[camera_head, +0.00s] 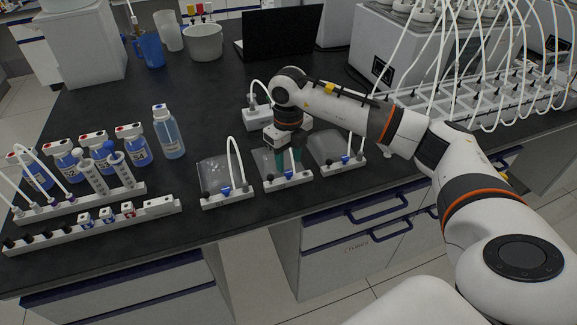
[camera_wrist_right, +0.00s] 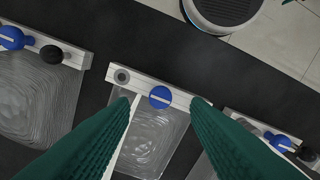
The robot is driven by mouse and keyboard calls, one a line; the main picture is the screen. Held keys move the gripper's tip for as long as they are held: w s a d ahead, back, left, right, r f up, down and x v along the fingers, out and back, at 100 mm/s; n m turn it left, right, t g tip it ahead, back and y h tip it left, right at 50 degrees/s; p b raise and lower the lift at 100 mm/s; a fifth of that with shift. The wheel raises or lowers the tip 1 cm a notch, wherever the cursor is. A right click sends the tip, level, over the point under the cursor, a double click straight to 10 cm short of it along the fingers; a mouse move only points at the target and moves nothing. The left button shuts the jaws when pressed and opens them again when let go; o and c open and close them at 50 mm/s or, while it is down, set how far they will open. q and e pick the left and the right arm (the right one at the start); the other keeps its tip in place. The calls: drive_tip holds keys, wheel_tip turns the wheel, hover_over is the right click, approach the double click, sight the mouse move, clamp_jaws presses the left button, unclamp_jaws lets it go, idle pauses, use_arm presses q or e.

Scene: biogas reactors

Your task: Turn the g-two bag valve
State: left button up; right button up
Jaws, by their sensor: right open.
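Three flat clear bags lie in a row on the dark bench, each with a white front bar and a blue valve. The middle bag (camera_wrist_right: 148,140) has its round blue valve (camera_wrist_right: 160,97) with a pale stripe across it; this valve also shows in the head view (camera_head: 290,175). My right gripper (camera_head: 289,167) points down over the middle bag. Its green fingers are open in the wrist view (camera_wrist_right: 163,102), one on each side of the valve, with gaps visible. My left gripper is not in view.
The left bag (camera_head: 213,172) and right bag (camera_head: 328,148) lie close on either side. White tubes loop up from the bars. A blue-liquid bottle (camera_head: 169,134) and bottle racks stand left. Reactors with many tubes (camera_head: 480,95) stand right. The bench front edge is near.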

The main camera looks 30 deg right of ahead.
sight(288, 172)
wheel_tip(288, 172, up, 9)
drive_tip(key=b, duration=0.1)
drive_tip(key=shift+f, duration=0.1)
idle(0.5)
